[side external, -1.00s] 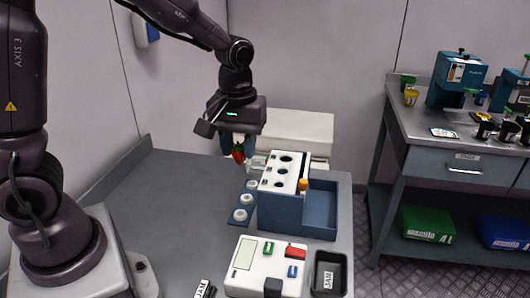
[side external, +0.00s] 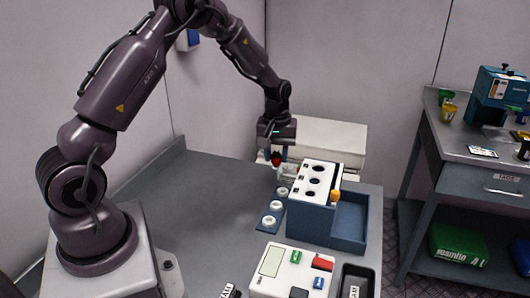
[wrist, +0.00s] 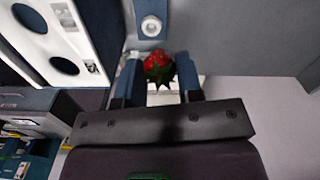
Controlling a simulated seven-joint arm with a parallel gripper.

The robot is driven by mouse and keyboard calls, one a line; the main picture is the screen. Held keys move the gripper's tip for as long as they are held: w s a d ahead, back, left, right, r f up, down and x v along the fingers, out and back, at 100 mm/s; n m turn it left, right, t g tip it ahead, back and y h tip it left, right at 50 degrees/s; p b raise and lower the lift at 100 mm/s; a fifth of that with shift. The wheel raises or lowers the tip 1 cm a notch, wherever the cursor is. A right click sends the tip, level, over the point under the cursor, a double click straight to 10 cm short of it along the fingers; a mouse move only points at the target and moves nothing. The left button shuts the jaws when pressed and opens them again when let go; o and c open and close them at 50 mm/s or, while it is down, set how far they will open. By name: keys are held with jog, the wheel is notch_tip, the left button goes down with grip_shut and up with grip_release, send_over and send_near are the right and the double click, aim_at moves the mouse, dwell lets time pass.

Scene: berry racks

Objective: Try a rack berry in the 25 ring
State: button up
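A red berry with green leaves (side external: 276,158) is held between the fingers of my gripper (side external: 277,156), above the table's far side. In the wrist view the berry (wrist: 159,64) sits between the two blue fingers, which touch or nearly touch its sides. The white ring plate (side external: 303,186) has three dark holes and stands on a blue box, right of and nearer than my gripper. Its edge and two holes show at the left of the wrist view (wrist: 52,43). The size labels are too small to read. A blue rack (side external: 265,215) with white round seats lies left of the plate.
A blue open bin (side external: 349,222) adjoins the ring plate, with an orange-topped piece (side external: 335,196) between them. A white button panel (side external: 292,272) and a black tray (side external: 357,283) are in front. The table's left part is clear. A white stack (side external: 335,140) stands behind.

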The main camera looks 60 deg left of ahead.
jog(key=shift+m, duration=0.4)
jog(key=w+a+f, duration=0.2)
jog(key=a, duration=0.1)
jog(key=w+a+f, duration=0.2)
jog(key=w, duration=0.1)
jog(key=shift+a+f, duration=0.2)
jog(key=shift+a, duration=0.2)
jog(key=shift+m, duration=0.7)
jog(key=shift+w+a+f, duration=0.25)
jog(key=shift+w+f, duration=0.45)
jog(key=shift+f, duration=0.25)
jog(key=shift+w+a+f, duration=0.2)
jog(key=shift+w+f, duration=0.5)
jog(key=shift+f, duration=0.25)
jog(key=o, duration=0.6)
jog(key=shift+o, duration=0.2)
jog(key=shift+r, duration=0.15)
